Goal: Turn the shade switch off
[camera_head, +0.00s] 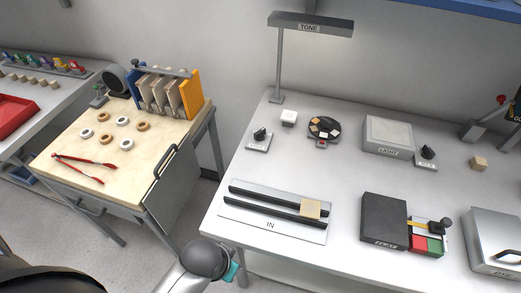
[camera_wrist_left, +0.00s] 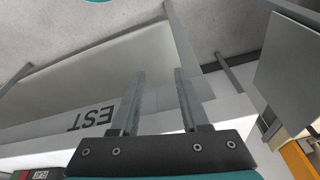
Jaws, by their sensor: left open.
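Two small dark knobs on plates stand on the white table: one (camera_head: 260,135) at the back left, one (camera_head: 428,153) right of the LIGHT box. Their labels are too small to read, so I cannot tell which, if either, is the shade switch. A black box (camera_head: 383,222) at the front has an unclear label and a lever (camera_head: 438,226) beside red and green blocks. Part of my left arm shows at the bottom of the head view. My left gripper (camera_wrist_left: 156,88) is open and empty in the wrist view, apart from both knobs. My right gripper is out of view.
The TONE lamp (camera_head: 310,23) rises at the table's back left. The LIGHT box (camera_head: 389,134), a round dark dish (camera_head: 324,129) and the IN rails (camera_head: 272,208) occupy the white table (camera_head: 340,180). A wooden-topped table (camera_head: 115,160) stands left, across a gap.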

